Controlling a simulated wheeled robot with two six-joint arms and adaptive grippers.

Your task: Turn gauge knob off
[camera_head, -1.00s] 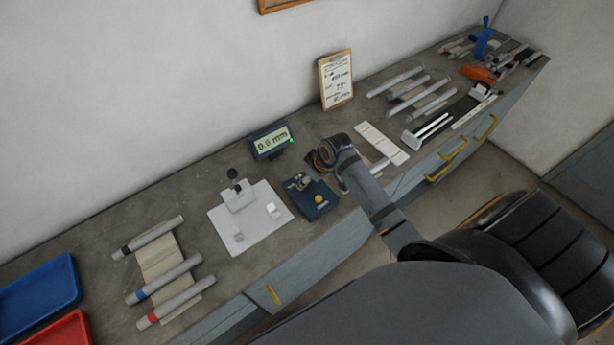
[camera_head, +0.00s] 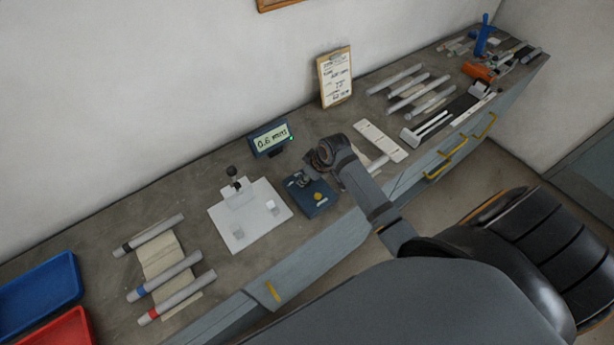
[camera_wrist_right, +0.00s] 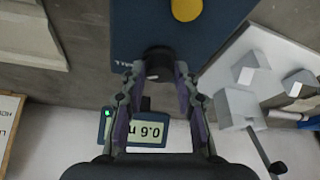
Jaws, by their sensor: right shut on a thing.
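The gauge box (camera_head: 311,197) is a dark blue unit on the bench with a yellow button (camera_head: 318,196) on top. In the right wrist view the box (camera_wrist_right: 200,38) fills the top middle, with the yellow button (camera_wrist_right: 187,8) at the top edge. My right gripper (camera_head: 308,177) is at the box's far edge. In the right wrist view my right gripper (camera_wrist_right: 158,72) is shut on a dark round knob (camera_wrist_right: 158,58), partly hidden between the fingertips. The display (camera_head: 270,139) behind reads about 0.6 with a green light. My left gripper is not in view.
A white plate fixture (camera_head: 250,220) stands left of the box. A white slotted strip (camera_head: 381,140) lies to the right. Tubes (camera_head: 166,275) lie on the left, near a blue tray (camera_head: 38,295) and a red tray (camera_head: 62,330). A clipboard (camera_head: 336,78) leans on the wall.

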